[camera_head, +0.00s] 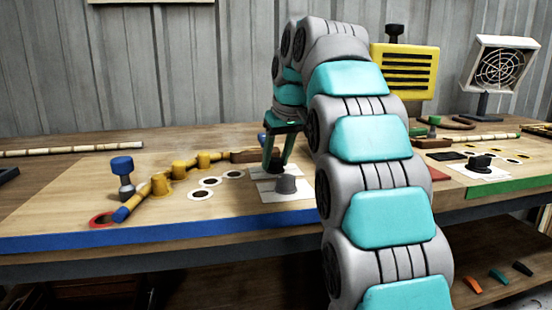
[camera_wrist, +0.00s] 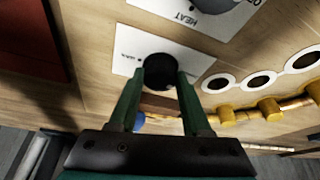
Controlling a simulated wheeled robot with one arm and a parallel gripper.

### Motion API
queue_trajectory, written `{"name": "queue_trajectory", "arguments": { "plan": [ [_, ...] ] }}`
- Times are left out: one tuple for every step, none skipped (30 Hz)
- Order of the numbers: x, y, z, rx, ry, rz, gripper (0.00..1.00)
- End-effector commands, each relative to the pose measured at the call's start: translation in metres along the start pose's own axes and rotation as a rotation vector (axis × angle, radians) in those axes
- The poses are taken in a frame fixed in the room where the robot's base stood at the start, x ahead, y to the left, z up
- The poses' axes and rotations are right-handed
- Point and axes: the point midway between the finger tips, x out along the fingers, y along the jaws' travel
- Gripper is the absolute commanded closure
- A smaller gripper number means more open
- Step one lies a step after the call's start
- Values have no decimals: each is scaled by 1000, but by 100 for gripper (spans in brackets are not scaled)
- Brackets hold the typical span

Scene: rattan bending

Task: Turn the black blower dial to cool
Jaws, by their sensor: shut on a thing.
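My gripper (camera_head: 276,165) points down at the workbench in the head view, its green fingers beside a white card behind the grey dial (camera_head: 286,184). In the wrist view, my gripper (camera_wrist: 161,77) is shut on a round black dial (camera_wrist: 160,64), with one finger on each side. The dial sits on a white card (camera_wrist: 124,61) with small lettering that I cannot read for sure. Its pointer is hidden or too dark to make out. The grey dial, on a card marked HEAT, is partly cut off in the wrist view (camera_wrist: 213,4).
Yellow pegs (camera_head: 160,184) hold a bent cane left of my gripper, near a blue-topped post (camera_head: 122,166). Ringed holes (camera_head: 209,182) lie between. At the right are another black knob (camera_head: 480,161), a yellow vented box (camera_head: 404,70) and a fan (camera_head: 501,66). My arm hides the middle bench.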

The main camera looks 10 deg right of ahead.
Motion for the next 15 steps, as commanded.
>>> {"name": "queue_trajectory", "arguments": {
  "plan": [
    [-1,0,-1,-2,3,-1,100],
    [-1,0,-1,-3,3,-1,100],
    [-1,0,-1,-4,3,-1,100],
    [-1,0,-1,-4,3,-1,100],
    [-1,0,-1,-4,3,-1,100],
    [-1,0,-1,-3,3,-1,100],
    [-1,0,-1,-3,3,-1,100],
    [-1,0,-1,-3,3,-1,100],
    [-1,0,-1,-3,3,-1,100],
    [-1,0,-1,-3,4,-1,100],
    [-1,0,-1,-3,4,-1,51],
    [-1,0,-1,-3,3,-1,46],
    [-1,0,-1,-3,3,-1,43],
    [-1,0,-1,-3,3,-1,39],
    [-1,0,-1,-3,3,-1,35]
  ]
}}
